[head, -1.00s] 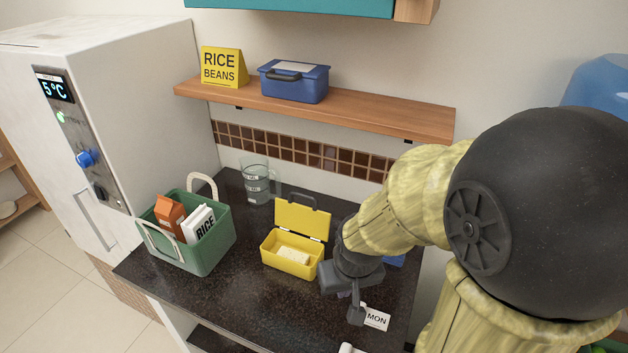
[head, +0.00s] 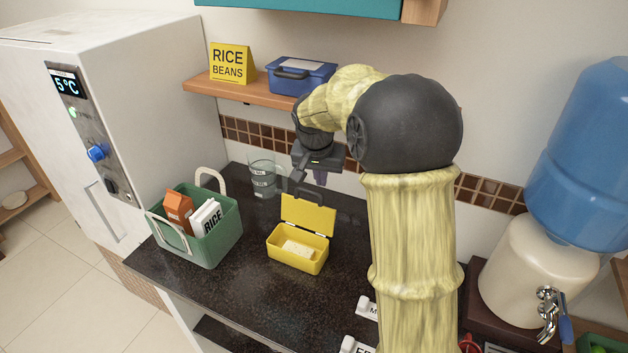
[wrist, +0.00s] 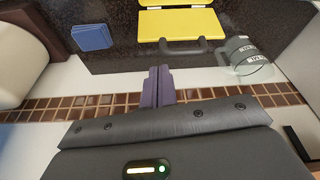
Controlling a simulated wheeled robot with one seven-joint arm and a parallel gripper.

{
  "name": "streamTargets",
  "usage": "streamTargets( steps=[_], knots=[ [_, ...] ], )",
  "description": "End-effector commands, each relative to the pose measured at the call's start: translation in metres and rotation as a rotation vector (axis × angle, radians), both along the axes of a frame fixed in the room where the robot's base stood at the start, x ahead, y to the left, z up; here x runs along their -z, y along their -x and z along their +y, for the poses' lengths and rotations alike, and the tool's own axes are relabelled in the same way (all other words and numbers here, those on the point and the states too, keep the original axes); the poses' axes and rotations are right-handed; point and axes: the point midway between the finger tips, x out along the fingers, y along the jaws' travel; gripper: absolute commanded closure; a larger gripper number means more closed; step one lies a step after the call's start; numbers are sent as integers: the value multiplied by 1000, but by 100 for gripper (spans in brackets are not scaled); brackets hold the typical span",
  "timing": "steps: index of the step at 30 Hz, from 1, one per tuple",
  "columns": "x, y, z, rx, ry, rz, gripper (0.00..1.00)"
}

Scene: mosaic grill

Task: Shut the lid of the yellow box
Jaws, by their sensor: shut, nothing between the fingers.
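The yellow box (head: 292,260) stands on the dark counter with its lid (head: 308,216) raised upright at the back edge. A pale block (head: 298,249) lies inside the box. The lid carries a dark handle, and lid (wrist: 182,24) and handle (wrist: 180,49) both show in the wrist view. My gripper (head: 319,178) is above and behind the lid, near the tiled wall. Its purple fingers (wrist: 157,86) are together and empty, apart from the handle in the wrist view.
A green basket (head: 217,243) with cartons stands left of the box. A clear measuring jug (head: 262,178) stands behind, near my gripper. The wooden shelf (head: 225,89) holds a blue box (head: 300,77) above. A blue item (wrist: 92,37) lies on the counter.

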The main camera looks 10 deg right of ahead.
Motion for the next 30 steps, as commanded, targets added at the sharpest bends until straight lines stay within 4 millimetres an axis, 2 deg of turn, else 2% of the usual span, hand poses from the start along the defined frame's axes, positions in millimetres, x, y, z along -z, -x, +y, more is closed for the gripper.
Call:
streamTargets(
  steps=[1, 3, 7, 10, 21, 26, 30],
  knots=[
    [-8, -18, 2, 36, 5, -12, 100],
    [-16, -36, 2, 92, 10, -29, 100],
    [-27, -57, 3, 165, 16, -50, 100],
    [-30, -62, 3, 190, 17, -58, 100],
    [-28, -63, 1, 193, 18, -58, 100],
    [-17, -66, -2, 194, 19, -56, 100],
    [3, -72, -7, 193, 19, -54, 100]
  ],
)
